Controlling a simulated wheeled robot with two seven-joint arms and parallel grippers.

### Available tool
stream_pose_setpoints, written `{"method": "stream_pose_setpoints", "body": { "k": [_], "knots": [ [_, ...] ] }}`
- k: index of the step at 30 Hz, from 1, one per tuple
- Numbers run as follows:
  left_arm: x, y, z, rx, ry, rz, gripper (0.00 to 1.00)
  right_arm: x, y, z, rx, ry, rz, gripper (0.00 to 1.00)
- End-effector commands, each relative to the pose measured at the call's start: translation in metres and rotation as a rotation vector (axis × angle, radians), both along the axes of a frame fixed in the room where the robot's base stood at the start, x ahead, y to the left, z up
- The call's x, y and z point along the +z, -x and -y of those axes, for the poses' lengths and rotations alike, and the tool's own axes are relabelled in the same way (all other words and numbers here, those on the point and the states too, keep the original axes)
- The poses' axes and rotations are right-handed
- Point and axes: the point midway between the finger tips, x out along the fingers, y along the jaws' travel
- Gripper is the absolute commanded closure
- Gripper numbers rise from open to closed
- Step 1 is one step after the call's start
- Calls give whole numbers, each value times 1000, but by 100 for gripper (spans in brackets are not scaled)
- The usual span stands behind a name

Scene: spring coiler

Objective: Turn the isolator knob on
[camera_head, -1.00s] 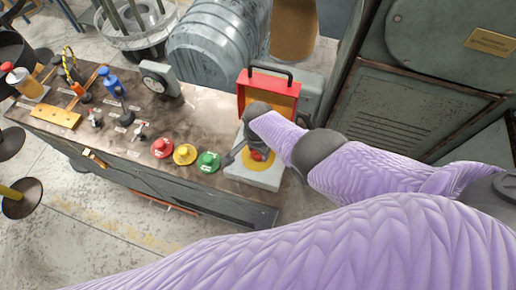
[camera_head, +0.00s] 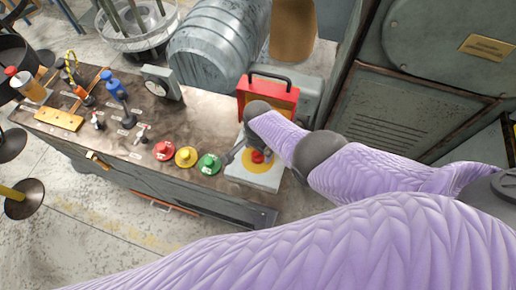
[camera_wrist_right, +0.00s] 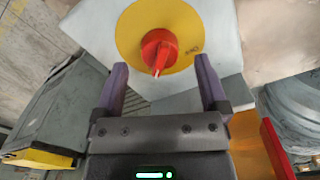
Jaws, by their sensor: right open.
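The isolator knob is a red rotary knob (camera_wrist_right: 159,50) on a yellow disc (camera_wrist_right: 183,21), on a light grey box (camera_wrist_right: 220,70). In the head view the knob (camera_head: 257,156) shows beside my right gripper, on the box (camera_head: 262,182) at the bench's right end. My right gripper (camera_wrist_right: 162,80) is open, with its two purple fingers apart. In the wrist view the knob lies just beyond the fingertips, between their lines, and does not appear gripped. The knob's white pointer mark points toward the gripper. My left gripper is out of view.
Red (camera_head: 164,150), yellow (camera_head: 186,156) and green (camera_head: 208,163) buttons stand left of the box on the bench. A red open-lidded case (camera_head: 268,94) stands behind the knob. A large grey cabinet (camera_head: 420,110) is to the right.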

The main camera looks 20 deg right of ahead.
Motion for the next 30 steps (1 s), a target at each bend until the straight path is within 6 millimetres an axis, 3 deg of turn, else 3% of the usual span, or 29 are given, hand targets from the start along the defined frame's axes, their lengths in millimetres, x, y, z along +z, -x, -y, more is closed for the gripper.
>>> {"method": "stream_pose_setpoints", "body": {
  "k": [1,3,9,25,28,30],
  "knots": [
    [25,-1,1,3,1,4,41,27,-1,0,0,-1,4,7],
    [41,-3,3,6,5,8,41,46,-1,0,-1,-1,4,7],
    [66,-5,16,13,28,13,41,77,-1,0,-1,0,2,7],
    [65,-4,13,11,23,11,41,77,1,0,10,-2,3,7],
    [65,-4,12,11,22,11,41,75,11,-2,104,-21,26,7],
    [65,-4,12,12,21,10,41,76,29,-2,239,-35,58,7]
  ]
}}
